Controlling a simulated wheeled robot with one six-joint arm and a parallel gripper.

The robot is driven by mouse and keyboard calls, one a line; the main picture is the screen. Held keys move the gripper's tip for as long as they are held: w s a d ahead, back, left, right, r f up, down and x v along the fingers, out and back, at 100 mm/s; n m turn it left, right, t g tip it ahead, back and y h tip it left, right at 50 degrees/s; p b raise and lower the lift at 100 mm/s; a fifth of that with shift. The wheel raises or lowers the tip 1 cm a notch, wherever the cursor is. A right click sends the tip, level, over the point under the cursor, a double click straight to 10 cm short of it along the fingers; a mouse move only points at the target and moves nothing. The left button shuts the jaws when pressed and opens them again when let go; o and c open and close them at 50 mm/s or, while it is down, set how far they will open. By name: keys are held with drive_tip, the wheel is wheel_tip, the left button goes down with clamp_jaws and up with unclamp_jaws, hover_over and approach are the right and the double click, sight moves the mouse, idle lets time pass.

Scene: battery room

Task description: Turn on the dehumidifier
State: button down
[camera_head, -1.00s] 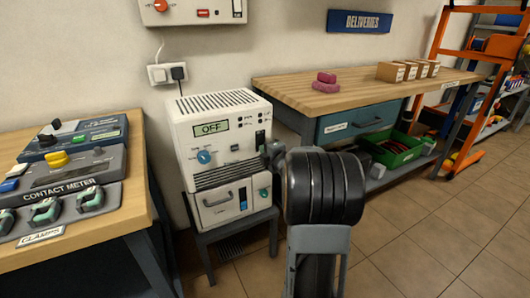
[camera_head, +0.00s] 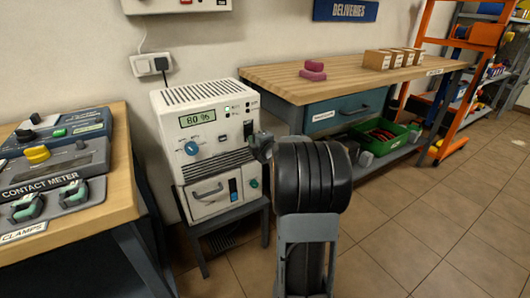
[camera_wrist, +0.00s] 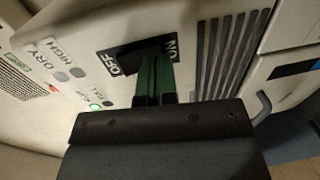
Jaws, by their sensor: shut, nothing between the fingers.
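The dehumidifier (camera_head: 207,96) is a cream box on a dark stand between the two benches. Its display (camera_head: 198,118) reads 80 % and a small green light is lit on its front. In the wrist view its black switch plate (camera_wrist: 128,55) is marked OFF on the left and ON on the right. My gripper (camera_wrist: 157,68) is shut and empty, its green-tinted fingers at the ON side of the switch. They hide part of the switch, and I cannot tell whether they touch it. In the head view my gripper (camera_head: 250,131) is at the front's right edge.
A bench with a contact meter (camera_head: 58,168) and clamps stands at the left. A wooden bench (camera_head: 335,82) with pink blocks and cardboard boxes stands at the right, a green crate (camera_head: 385,140) on its lower shelf. The tiled floor at the right is clear.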

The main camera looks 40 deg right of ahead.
drive_tip(key=s+a+f+p, duration=0.1)
drive_tip(key=s, duration=1.2)
drive_tip(key=shift+a+f+p, duration=0.3)
drive_tip(key=shift+a+p, duration=0.05)
drive_tip(key=shift+a, duration=0.05)
drive_tip(key=shift+w, duration=0.1)
drive_tip(key=a+r+m+g+h+p, duration=0.1)
drive_tip(key=a+r+m+g+p, duration=0.3)
drive_tip(key=r+p, duration=0.5)
drive_tip(key=a+r+m+g+h+p, duration=0.1)
drive_tip(key=a+r+m+p, duration=0.35)
drive_tip(key=r+p, duration=0.55)
drive_tip(key=s+a+r+m+g+y+p, duration=0.4)
drive_tip(key=s+a+r+m+g+p, duration=0.3)
drive_tip(key=s+a+r+p, duration=0.6)
drive_tip(key=a+r+m+p, duration=0.1)
drive_tip(key=a+p, duration=0.2)
drive_tip(key=p, duration=0.1)
drive_tip(key=shift+a+r+g, duration=0.15)
drive_tip(key=shift+a+g, duration=0.15)
drive_tip(key=shift+g, duration=0.1)
